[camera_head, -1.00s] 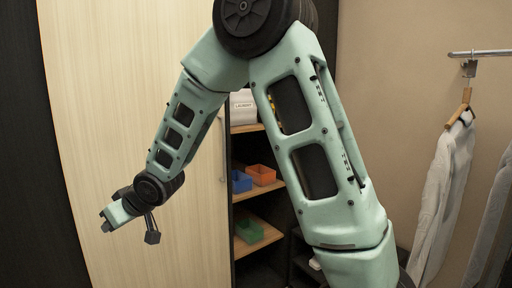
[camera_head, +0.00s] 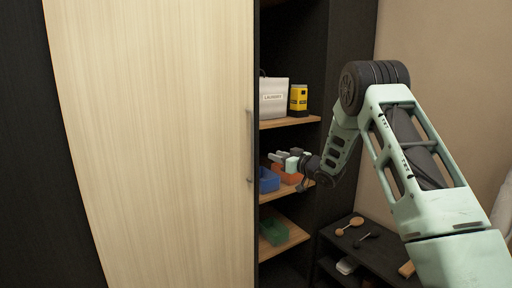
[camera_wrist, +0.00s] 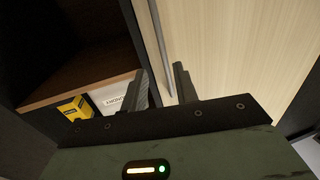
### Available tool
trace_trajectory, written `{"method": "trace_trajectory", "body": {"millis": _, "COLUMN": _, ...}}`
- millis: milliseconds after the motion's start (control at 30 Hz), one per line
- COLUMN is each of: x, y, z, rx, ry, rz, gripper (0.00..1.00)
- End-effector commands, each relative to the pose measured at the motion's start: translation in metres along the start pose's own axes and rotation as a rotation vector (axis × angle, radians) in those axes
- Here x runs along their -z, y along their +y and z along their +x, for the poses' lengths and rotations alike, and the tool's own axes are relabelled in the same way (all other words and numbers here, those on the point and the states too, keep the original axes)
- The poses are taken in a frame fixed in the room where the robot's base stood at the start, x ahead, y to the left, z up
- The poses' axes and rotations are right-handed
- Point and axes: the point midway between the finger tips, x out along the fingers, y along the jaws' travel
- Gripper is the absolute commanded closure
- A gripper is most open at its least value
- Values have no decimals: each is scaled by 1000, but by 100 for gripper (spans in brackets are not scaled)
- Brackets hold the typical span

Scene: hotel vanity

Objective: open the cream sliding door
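The cream sliding door (camera_head: 155,140) stands at the left and covers part of the closet. Its slim vertical handle (camera_head: 250,145) runs near the door's right edge. My gripper (camera_head: 279,157) is in front of the open shelves, a little right of the handle. In the wrist view my gripper (camera_wrist: 160,82) has its two fingers apart with nothing between them. The handle (camera_wrist: 159,45) shows as a grey bar beyond the fingertips, roughly in line with the gap. The cream door (camera_wrist: 235,55) fills the right of that view. I cannot tell whether a finger touches the handle.
The shelves hold a white laundry box (camera_head: 273,98), a yellow box (camera_head: 299,99), a blue bin (camera_head: 268,181), an orange bin (camera_head: 287,176) and a green bin (camera_head: 273,232). A low dark bench (camera_head: 350,258) with small items stands at right. The wall is beige.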

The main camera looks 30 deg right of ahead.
Motion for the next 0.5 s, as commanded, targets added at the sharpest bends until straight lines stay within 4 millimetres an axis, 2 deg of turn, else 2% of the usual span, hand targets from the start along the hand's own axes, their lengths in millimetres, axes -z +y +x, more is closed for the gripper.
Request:
{"method": "trace_trajectory", "body": {"millis": 100, "x": 2, "y": -2, "z": 27, "rx": 4, "ry": 0, "rz": 0, "gripper": 70}}
{"method": "trace_trajectory", "body": {"millis": 500, "x": 2, "y": -1, "z": 106, "rx": 1, "ry": -1, "rz": 0, "gripper": 70}}
